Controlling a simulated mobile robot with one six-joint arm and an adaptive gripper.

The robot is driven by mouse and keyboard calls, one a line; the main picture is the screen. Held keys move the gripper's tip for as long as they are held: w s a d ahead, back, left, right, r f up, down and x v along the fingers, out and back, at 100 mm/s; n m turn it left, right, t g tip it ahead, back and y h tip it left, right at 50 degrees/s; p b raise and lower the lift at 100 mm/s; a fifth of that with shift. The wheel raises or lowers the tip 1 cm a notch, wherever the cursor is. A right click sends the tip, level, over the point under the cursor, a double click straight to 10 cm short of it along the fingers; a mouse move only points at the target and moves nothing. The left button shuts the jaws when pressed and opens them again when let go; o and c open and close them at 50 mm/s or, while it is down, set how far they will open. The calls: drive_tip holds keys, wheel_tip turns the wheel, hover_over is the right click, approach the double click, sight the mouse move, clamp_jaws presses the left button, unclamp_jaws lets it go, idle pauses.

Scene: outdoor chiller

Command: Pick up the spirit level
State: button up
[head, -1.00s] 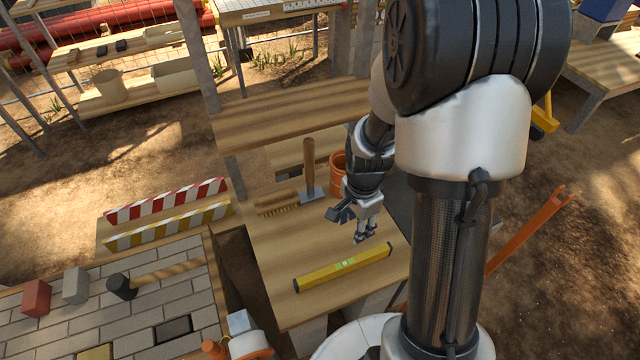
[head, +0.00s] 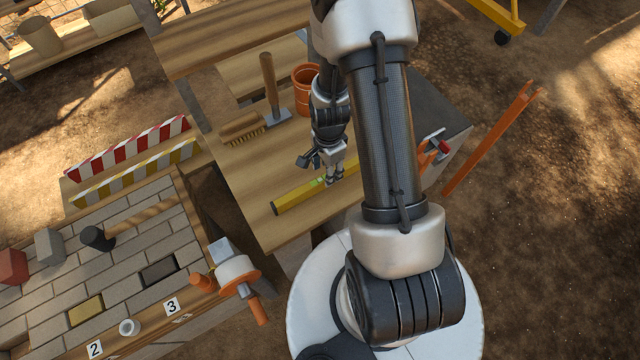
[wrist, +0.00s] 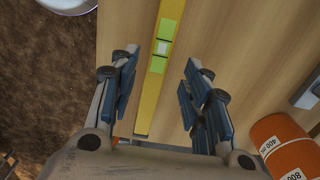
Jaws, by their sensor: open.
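The spirit level (head: 298,196) is a long yellow bar with a bright green vial section in its middle. It lies flat on the wooden bench top (head: 262,170), and my arm hides part of its right end in the head view. My gripper (head: 334,176) is over the level near the vial. In the wrist view the level (wrist: 173,20) runs lengthwise between the two open fingers of my gripper (wrist: 158,92), with the green vial just ahead of the fingertips. The fingers do not visibly touch it.
Striped barrier boards (head: 128,148) and a paved table (head: 128,250) are to the left. Bare bench lies around the level.

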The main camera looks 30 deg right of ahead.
wheel_tip(320, 180, down, 5)
drive_tip(key=shift+s+f+b, duration=0.1)
drive_tip(key=shift+b, duration=1)
drive_tip(key=shift+c, duration=0.3)
clamp_jaws()
